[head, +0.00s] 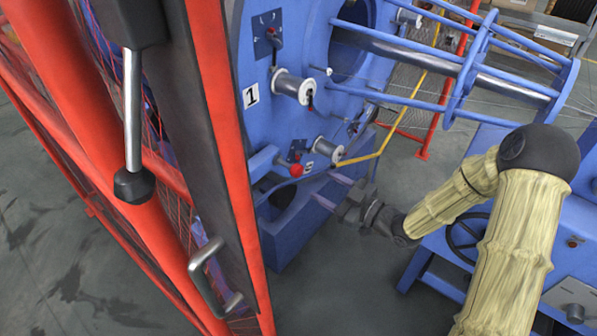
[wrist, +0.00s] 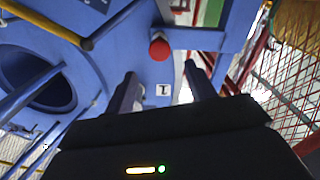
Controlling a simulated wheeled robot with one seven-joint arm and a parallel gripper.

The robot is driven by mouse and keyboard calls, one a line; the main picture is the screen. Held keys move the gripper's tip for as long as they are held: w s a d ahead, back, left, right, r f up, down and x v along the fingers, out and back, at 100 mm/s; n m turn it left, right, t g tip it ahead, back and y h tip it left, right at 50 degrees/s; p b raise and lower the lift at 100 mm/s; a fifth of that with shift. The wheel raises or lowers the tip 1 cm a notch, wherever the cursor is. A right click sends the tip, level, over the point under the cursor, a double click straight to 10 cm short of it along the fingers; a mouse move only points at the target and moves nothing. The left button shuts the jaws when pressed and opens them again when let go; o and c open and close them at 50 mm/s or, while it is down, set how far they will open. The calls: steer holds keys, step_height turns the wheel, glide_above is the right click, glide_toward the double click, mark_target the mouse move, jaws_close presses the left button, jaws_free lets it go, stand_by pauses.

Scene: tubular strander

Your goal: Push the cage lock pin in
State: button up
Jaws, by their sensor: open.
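A red round knob (head: 296,170), which looks like the head of the cage lock pin, sits low on the blue machine's face beside a dark plate. A red knob also shows in the wrist view (wrist: 160,48), ahead of my fingers, against blue metal. The pin's shaft is hidden there, so I cannot tell its depth. My gripper (head: 326,190) is to the right of and slightly below the knob in the head view. In the wrist view my gripper (wrist: 161,86) has its two dark fingers apart with nothing between them, not touching the knob.
A red guard frame with mesh (head: 230,150) stands close on the left. White spools (head: 293,86) stick out from the blue plate (head: 285,125). A yellow bar (head: 385,143) crosses near my gripper. Open grey floor (head: 350,285) lies below.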

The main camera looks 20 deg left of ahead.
mark_target(300, 173)
steer(key=x, duration=0.9)
steer(key=shift+w+a, duration=0.15)
steer(key=shift+a, duration=0.2)
